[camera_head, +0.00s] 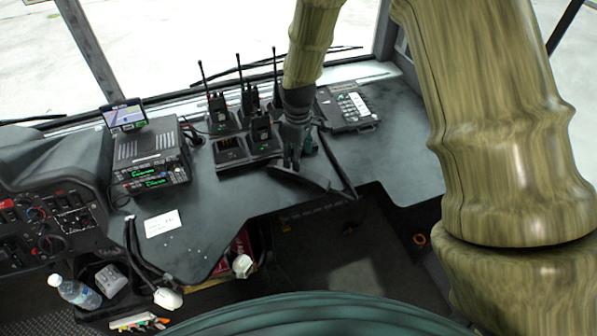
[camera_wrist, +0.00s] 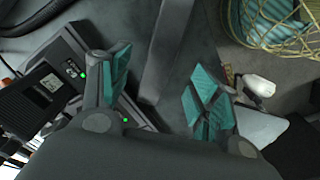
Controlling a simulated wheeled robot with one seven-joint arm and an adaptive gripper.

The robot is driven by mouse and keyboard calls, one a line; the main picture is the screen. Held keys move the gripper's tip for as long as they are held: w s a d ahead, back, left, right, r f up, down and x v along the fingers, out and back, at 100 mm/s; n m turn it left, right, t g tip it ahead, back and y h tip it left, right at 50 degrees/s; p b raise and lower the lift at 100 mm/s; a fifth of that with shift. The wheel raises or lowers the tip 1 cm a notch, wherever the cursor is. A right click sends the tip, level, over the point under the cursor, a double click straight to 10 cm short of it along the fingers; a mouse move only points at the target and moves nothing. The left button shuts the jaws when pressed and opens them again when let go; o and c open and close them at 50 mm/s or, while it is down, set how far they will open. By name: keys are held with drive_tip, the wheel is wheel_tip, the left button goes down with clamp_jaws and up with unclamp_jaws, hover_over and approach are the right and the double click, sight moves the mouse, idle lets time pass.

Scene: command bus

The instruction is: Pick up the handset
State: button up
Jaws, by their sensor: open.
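A dark desk phone (camera_head: 348,106) with pale keys stands on the dash to the right of my gripper; its dark left side looks like a handset (camera_head: 324,103), partly beside my arm. My gripper (camera_head: 293,162) points down over the front of the dash, just in front of the radio chargers. In the wrist view my gripper (camera_wrist: 160,95) has its teal-padded fingers spread, with nothing held between them. A dark grey bar (camera_wrist: 168,45) lies below, in the gap between the fingers; I cannot tell whether it is a handset. The phone does not show clearly in the wrist view.
Several handheld radios (camera_head: 218,108) stand in chargers behind my gripper; an empty-looking charger (camera_head: 230,152) is to its left. A radio stack (camera_head: 150,160) with a screen is farther left. Bare dash (camera_head: 215,200) lies front left.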

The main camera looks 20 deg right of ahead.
sight(298, 175)
drive_tip(key=shift+f, duration=0.5)
drive_tip(key=shift+w+f, duration=0.7)
drive_tip(key=shift+f, duration=0.25)
drive_tip(key=shift+s+f+p, duration=0.25)
drive_tip(key=shift+s+p, duration=0.35)
drive_tip(key=shift+a+f+p, duration=0.15)
drive_tip(key=shift+f+p, duration=0.55)
drive_tip(key=shift+f, duration=1.55)
drive_tip(key=c, duration=1.3)
drive_tip(key=shift+r, duration=0.15)
